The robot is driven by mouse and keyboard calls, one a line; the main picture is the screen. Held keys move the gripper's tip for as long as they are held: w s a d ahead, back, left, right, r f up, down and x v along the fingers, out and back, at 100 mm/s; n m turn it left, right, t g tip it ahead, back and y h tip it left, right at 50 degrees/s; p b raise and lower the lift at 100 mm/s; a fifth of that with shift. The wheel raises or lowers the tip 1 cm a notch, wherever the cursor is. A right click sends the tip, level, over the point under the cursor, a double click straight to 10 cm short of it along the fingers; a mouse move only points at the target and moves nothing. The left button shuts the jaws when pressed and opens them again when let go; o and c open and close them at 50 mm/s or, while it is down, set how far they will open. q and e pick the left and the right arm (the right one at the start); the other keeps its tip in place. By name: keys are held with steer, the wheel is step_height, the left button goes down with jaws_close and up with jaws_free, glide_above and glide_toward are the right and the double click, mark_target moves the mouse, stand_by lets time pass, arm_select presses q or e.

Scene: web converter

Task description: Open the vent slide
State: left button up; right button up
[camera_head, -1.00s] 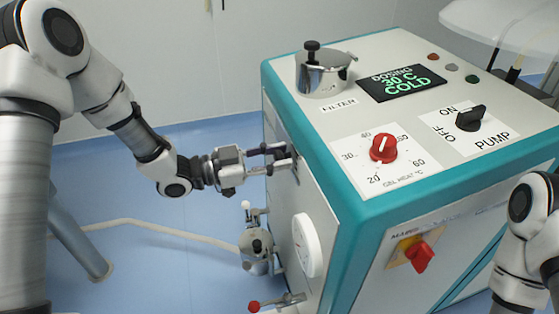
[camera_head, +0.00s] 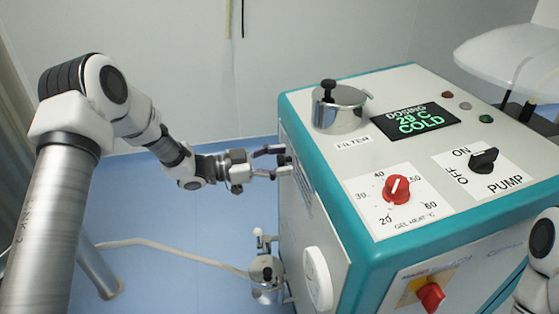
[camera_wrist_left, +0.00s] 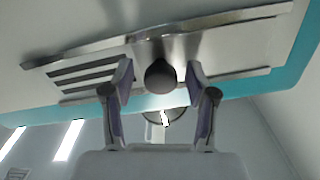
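The vent slide (camera_wrist_left: 215,50) is a bare metal plate between two rails on the machine's left side. Its dark round knob (camera_wrist_left: 160,77) is near the middle of the left wrist view. Dark vent slots (camera_wrist_left: 85,72) lie uncovered left of the knob there; they also show on the machine's side in the head view (camera_head: 303,185). My left gripper (camera_head: 284,163) is at that side panel. In the left wrist view its fingers (camera_wrist_left: 159,77) are apart, one on each side of the knob, with visible gaps. My right gripper is out of view.
The machine (camera_head: 345,215) has a teal edge and carries a filter pot (camera_head: 340,110), a red heat dial (camera_head: 397,190) and a black pump switch (camera_head: 484,160). A white round part (camera_head: 317,278) and a metal fitting (camera_head: 266,272) stick out below my left gripper.

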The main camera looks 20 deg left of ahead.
arm_select(q)
steer(key=v, duration=1.2)
